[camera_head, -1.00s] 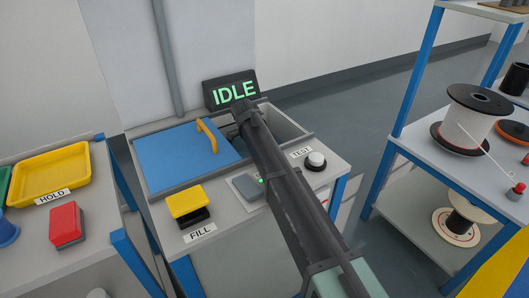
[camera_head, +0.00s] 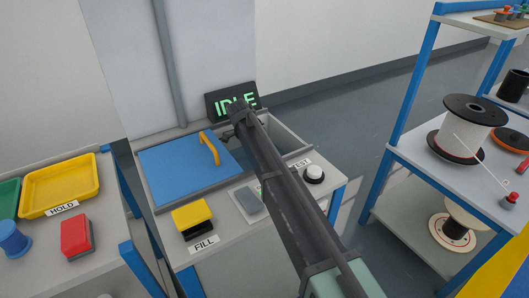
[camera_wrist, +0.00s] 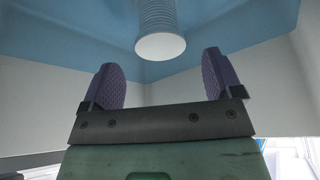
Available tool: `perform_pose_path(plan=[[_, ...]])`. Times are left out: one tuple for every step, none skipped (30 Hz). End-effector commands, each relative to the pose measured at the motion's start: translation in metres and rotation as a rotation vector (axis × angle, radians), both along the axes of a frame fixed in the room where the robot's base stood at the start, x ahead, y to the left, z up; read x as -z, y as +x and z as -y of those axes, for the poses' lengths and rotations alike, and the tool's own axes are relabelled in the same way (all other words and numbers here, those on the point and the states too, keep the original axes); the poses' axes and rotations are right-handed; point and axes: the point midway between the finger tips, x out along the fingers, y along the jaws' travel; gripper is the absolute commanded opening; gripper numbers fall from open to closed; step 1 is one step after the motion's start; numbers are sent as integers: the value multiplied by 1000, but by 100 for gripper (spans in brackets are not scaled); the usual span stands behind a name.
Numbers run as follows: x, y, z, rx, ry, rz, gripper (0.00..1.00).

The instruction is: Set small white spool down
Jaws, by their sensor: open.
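In the wrist view my gripper (camera_wrist: 160,64) is open, its two purple ridged fingers wide apart with nothing between them. Beyond the fingertips, near the top middle, is a white ribbed cylinder (camera_wrist: 162,28) with a flat round end facing me. It looks like the small white spool, apart from both fingers. Its far end is cut off by the frame. It stands out against a blue surface (camera_wrist: 60,32) with pale walls around. In the head view my arm reaches over the open bay (camera_head: 285,140) of the bench, and the gripper is mostly hidden.
A blue lid (camera_head: 175,170) with a yellow handle lies left of the bay. The IDLE screen (camera_head: 215,106) is behind. A FILL button (camera_head: 191,213) and a white TEST knob (camera_head: 314,174) are in front. A shelf at right holds a large white spool (camera_head: 465,135). A yellow HOLD tray (camera_head: 60,185) is left.

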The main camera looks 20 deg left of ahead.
Motion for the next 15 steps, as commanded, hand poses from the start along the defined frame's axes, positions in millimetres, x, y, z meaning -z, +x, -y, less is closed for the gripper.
perform_pose_path(plan=[[-30, -1, -6, -1, 0, 0, 85], [-38, -2, -9, -2, 0, -1, 85], [-48, -3, -13, -2, 0, -1, 85], [-55, -4, -17, -2, 0, -1, 85], [-61, -5, -19, -2, 0, -1, 85], [-68, -6, -23, -1, 0, 0, 85], [-72, -6, -24, -1, 0, 0, 85], [-74, -7, -26, -1, 0, 0, 85], [-76, -7, -28, 0, 0, -1, 85], [-77, -7, -28, 0, 0, -1, 85], [-77, -8, -29, 0, 0, -1, 85], [-76, -8, -29, 0, 0, -1, 85], [-75, -8, -29, 0, 0, -1, 85], [-74, -8, -29, 0, 0, -1, 85], [-73, -8, -29, 0, 0, -1, 85]])
